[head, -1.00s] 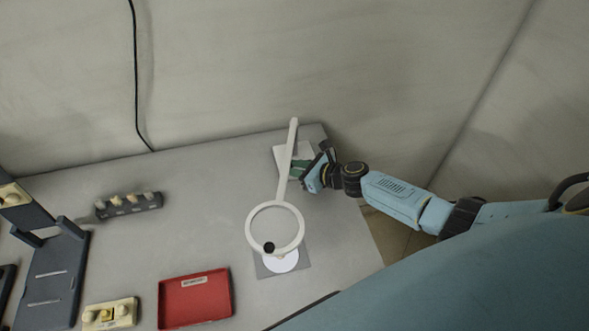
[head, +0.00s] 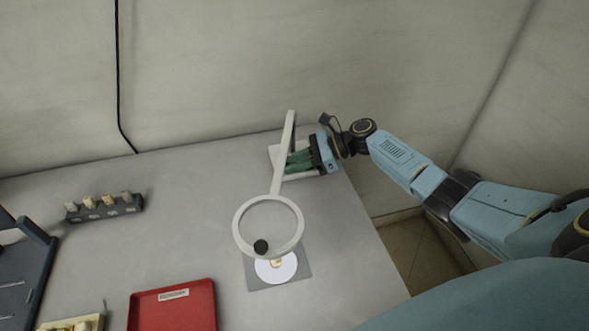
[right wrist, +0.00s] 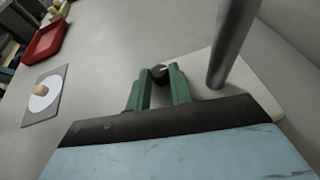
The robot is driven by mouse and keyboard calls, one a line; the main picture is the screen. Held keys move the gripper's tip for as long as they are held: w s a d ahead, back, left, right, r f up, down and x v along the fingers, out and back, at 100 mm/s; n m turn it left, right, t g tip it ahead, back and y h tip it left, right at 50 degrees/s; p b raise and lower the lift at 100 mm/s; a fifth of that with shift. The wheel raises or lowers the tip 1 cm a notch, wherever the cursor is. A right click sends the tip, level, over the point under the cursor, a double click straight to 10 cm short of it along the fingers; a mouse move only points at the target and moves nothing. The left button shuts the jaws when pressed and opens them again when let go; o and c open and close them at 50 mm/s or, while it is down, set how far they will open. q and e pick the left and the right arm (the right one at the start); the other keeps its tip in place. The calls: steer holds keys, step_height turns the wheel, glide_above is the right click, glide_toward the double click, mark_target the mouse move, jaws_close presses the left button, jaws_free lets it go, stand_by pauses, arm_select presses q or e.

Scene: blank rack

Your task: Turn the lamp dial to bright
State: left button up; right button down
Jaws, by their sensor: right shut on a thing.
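In the right wrist view the dial (right wrist: 160,74), small and black with a pale mark, sits at the base (right wrist: 266,93), near the grey post (right wrist: 229,45). My right gripper (head: 291,161) reaches in from the right, low over the base. Its green fingers (right wrist: 161,80) are shut on the dial, one on each side. In the head view the dial is hidden. My left gripper is out of view.
A white disc (head: 288,266) with a small tan piece lies on a grey mat (head: 300,256) below the ring. A red tray (head: 172,312) and a dark block with several pale knobs (head: 104,207) are farther left. The table's right edge is near my right arm.

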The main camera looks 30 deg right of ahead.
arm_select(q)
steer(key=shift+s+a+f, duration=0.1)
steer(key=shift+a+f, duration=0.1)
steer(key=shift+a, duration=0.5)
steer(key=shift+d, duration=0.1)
arm_select(e)
steer(key=c, duration=1.5)
jaws_free()
steer(key=shift+o, duration=1)
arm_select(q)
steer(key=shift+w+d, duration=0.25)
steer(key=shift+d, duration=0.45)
arm_select(e)
steer(key=shift+o, duration=0.2)
steer(key=shift+r, duration=0.1)
